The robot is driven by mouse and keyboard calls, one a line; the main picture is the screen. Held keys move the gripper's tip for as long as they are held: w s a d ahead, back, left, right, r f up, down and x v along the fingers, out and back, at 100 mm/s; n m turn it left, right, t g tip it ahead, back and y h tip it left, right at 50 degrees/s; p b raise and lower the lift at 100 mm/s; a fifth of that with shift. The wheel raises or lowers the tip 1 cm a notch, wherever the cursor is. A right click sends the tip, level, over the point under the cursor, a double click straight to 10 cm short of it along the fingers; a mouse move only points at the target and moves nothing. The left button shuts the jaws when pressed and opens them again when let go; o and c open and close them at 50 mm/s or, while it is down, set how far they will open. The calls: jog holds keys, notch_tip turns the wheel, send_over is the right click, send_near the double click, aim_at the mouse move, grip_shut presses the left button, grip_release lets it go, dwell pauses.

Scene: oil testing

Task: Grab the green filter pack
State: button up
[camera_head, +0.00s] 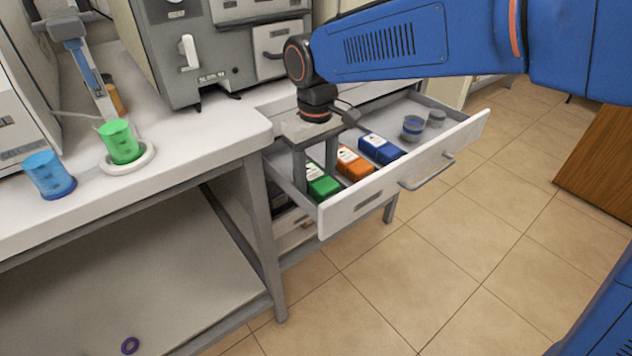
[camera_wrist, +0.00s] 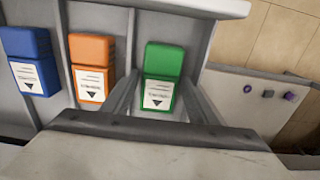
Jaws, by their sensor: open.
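The green filter pack (camera_head: 323,186) lies in the open drawer, nearest its left end in the head view. In the wrist view the green filter pack (camera_wrist: 163,62) shows its green top and white label. My gripper (camera_head: 316,178) points down into the drawer over the pack. Its two fingers are apart, and in the wrist view my gripper (camera_wrist: 160,88) has one finger on each side of the pack. I cannot tell whether either finger touches it. The gripper partly hides the pack in the head view.
An orange pack (camera_head: 354,163) and a blue pack (camera_head: 381,149) lie beside the green one. Small round containers (camera_head: 413,128) sit at the drawer's far end. The drawer front (camera_head: 400,180) and the bench (camera_head: 200,150) stand close to my gripper.

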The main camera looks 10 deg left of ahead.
jog(key=c, duration=0.9)
